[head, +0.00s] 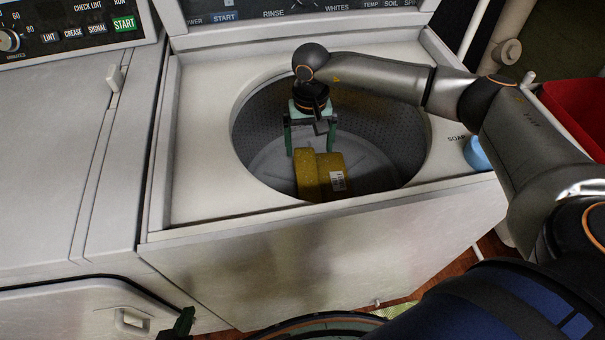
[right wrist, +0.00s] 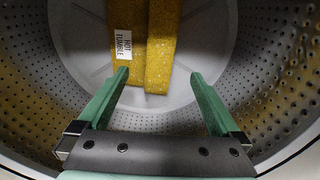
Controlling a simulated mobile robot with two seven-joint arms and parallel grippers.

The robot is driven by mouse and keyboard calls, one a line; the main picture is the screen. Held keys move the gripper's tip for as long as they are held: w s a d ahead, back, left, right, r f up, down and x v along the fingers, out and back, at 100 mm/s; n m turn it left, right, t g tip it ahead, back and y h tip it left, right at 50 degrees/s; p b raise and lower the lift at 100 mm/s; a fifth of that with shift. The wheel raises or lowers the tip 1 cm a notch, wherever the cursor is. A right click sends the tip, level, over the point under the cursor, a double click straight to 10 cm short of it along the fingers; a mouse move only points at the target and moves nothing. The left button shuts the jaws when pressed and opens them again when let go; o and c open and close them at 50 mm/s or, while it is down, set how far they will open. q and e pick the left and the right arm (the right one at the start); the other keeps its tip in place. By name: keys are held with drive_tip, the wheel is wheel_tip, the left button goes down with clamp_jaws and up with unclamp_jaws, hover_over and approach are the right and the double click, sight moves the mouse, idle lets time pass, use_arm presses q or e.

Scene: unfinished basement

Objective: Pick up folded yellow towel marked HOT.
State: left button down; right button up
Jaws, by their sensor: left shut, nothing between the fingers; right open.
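The folded yellow towel (head: 311,178) lies inside the open washer drum, near the front of the opening. It also shows in the right wrist view (right wrist: 160,40), with a white label reading HOT and TUMBLE. My right gripper (head: 310,151) reaches down into the drum, open, with its green fingers just above and behind the towel. In the right wrist view the open fingers (right wrist: 160,74) are spread wider than the towel, with nothing between their tips. My left gripper (head: 183,323) shows only as a dark green tip at the bottom left, shut and empty, in front of the machines.
A dryer (head: 70,170) stands at the left. A blue cap (head: 477,154) marked SOAP sits right of the opening. A red bin (head: 580,112) is at the far right.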

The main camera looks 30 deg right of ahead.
hover_over(308, 176)
drive_tip(key=f, duration=0.6)
drive_tip(key=shift+s+f, duration=0.2)
drive_tip(key=shift+f, duration=0.15)
drive_tip(key=shift+w+a+f, duration=0.1)
drive_tip(key=shift+f, duration=2.8)
drive_tip(key=shift+r, duration=0.1)
drive_tip(key=c, duration=1.5)
